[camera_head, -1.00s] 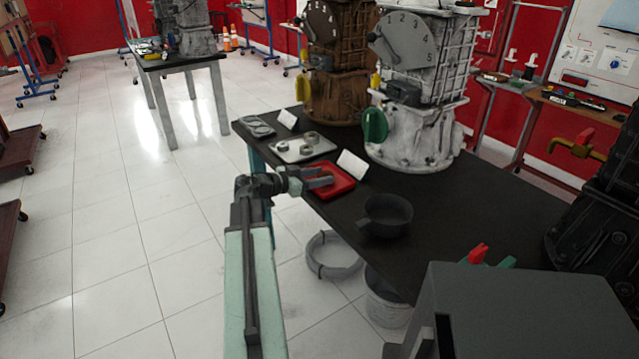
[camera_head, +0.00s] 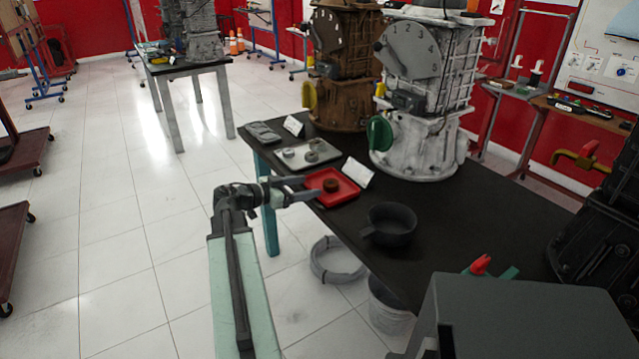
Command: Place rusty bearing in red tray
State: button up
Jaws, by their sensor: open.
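The rusty bearing (camera_head: 331,185), a small brown ring, sits inside the red tray (camera_head: 347,197) near the left edge of the dark table. My gripper (camera_head: 318,188) is open, with its fingers pointing right at the tray's left side. The bearing shows just beyond the fingertips, and the jaws look empty. Whether a fingertip touches the tray cannot be told.
A light tray (camera_head: 297,160) with several grey rings lies behind the red tray. A white card (camera_head: 357,172) and a dark pan (camera_head: 389,222) are close by. A white engine (camera_head: 420,140) and a brown engine (camera_head: 343,95) stand at the back.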

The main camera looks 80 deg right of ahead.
jog(key=v, duration=0.4)
jog(key=shift+w+a+r+p, duration=0.1)
jog(key=shift+w+a+p, duration=0.05)
jog(key=shift+a+p, duration=0.15)
jog(key=w+a+f+n+t+y, duration=0.1)
jog(key=w+a+f+n+t, duration=0.3)
jog(key=w+a, duration=0.5)
jog(key=w+a+f+n+t+y, duration=0.1)
jog(key=w+a+f+n+t, duration=0.1)
jog(key=w+a+f+n, duration=0.65)
jog(key=w+a+f+n+t+y, duration=0.1)
jog(key=w+a+f+t+y, duration=0.15)
jog(key=w+a, duration=0.75)
jog(key=w+a+f+n+t+y, duration=0.1)
jog(key=w+a+n, duration=0.3)
jog(key=a, duration=0.8)
jog(key=w+a+f+n+t+y, duration=0.1)
jog(key=w+a+n+y, duration=0.2)
jog(key=a, duration=0.8)
jog(key=w+a+f+n+t+y, duration=0.1)
jog(key=w+a+f+n+y, duration=0.1)
jog(key=w+a+n, duration=0.2)
jog(key=a+n, duration=0.3)
jog(key=a, duration=0.5)
jog(key=shift+w+a, duration=0.3)
jog(key=shift+a, duration=0.05)
